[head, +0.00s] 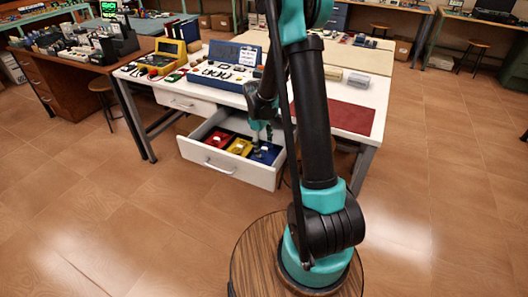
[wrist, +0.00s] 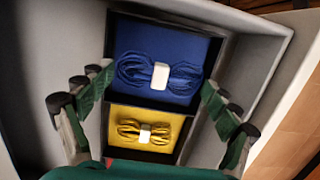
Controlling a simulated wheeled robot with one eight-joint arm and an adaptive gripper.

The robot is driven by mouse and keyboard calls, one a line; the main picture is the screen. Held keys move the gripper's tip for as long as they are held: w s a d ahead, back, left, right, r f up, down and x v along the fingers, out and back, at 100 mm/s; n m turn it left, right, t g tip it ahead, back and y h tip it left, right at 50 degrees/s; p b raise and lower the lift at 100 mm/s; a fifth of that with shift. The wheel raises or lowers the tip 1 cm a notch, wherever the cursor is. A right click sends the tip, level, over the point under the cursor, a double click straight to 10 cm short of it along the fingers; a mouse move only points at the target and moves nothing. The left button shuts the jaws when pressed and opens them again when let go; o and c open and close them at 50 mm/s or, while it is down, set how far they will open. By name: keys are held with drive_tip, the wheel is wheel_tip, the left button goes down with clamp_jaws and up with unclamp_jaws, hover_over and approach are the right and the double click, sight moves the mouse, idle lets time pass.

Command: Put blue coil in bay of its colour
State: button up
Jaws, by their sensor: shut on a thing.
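The blue coil (wrist: 132,68) has a white band around its middle and shows between my fingertips in the wrist view. My gripper (wrist: 158,82) is shut on it, one finger at each end. The coil is over or in the blue bay (wrist: 192,32) of the open drawer; I cannot tell whether it touches the floor of the bay. In the head view my gripper (head: 260,132) reaches down into the right part of the drawer, by the blue bay (head: 266,155). The arm hides part of it there.
The yellow bay (wrist: 117,148) beside it holds a yellow coil (wrist: 130,130). A red bay (head: 214,139) is at the drawer's left. The drawer (head: 225,172) stands out below the white bench (head: 345,90), its walls close around my gripper.

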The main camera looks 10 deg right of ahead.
sight(263, 148)
drive_tip(key=shift+f, duration=1.55)
drive_tip(key=shift+f, duration=0.1)
drive_tip(key=o, duration=0.9)
wheel_tip(263, 148, up, 12)
drive_tip(key=w+a+f, duration=0.1)
drive_tip(key=s+d+m+t, duration=0.2)
drive_tip(key=s+m, duration=0.3)
drive_tip(key=s, duration=0.6)
drive_tip(key=s+d+r+m+t+y, duration=0.1)
drive_tip(key=s+d+m+t, duration=0.2)
drive_tip(key=s, duration=0.9)
drive_tip(key=m, duration=0.2)
drive_tip(key=shift+m, duration=0.4)
drive_tip(key=shift+r, duration=0.1)
